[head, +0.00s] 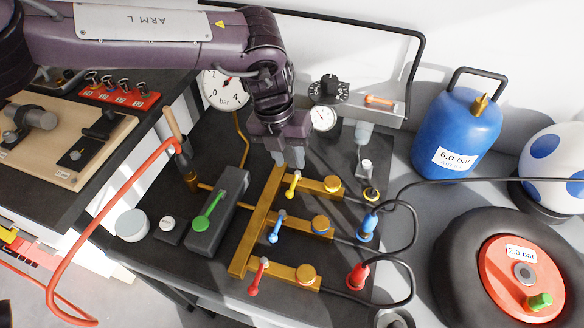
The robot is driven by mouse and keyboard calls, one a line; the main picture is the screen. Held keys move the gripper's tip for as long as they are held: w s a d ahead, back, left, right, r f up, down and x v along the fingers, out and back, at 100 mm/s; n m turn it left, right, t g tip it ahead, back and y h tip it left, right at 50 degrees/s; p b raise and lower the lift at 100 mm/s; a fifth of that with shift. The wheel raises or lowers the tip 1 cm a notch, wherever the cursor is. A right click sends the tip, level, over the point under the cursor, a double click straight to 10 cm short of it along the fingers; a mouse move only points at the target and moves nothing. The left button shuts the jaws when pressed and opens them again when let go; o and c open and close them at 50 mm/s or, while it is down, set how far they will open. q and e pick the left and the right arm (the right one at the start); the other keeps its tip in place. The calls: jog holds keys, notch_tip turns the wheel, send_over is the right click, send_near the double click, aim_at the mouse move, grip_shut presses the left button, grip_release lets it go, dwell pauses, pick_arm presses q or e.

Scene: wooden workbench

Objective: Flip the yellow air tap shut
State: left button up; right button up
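The yellow tap (293,185) is a small lever on the top branch of a brass manifold (262,222). Its handle lies slanted across that branch. A blue tap (277,229) and a red tap (257,277) sit on the lower branches, with similar slants. My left gripper (290,160) points down just above the yellow tap in the picture, close to its upper end. I cannot tell whether it touches the handle or how far apart its fingertips are. My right gripper is out of view.
A grey block with a green lever (209,208) stands left of the manifold. A pressure gauge (226,89) and a dial box (350,95) stand behind. Black hoses, a blue air tank (455,135) and a tyre (460,270) are to the right. A red hose (88,222) loops at left.

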pick_arm(q)
jog(key=r, duration=0.3)
jog(key=shift+a, duration=0.3)
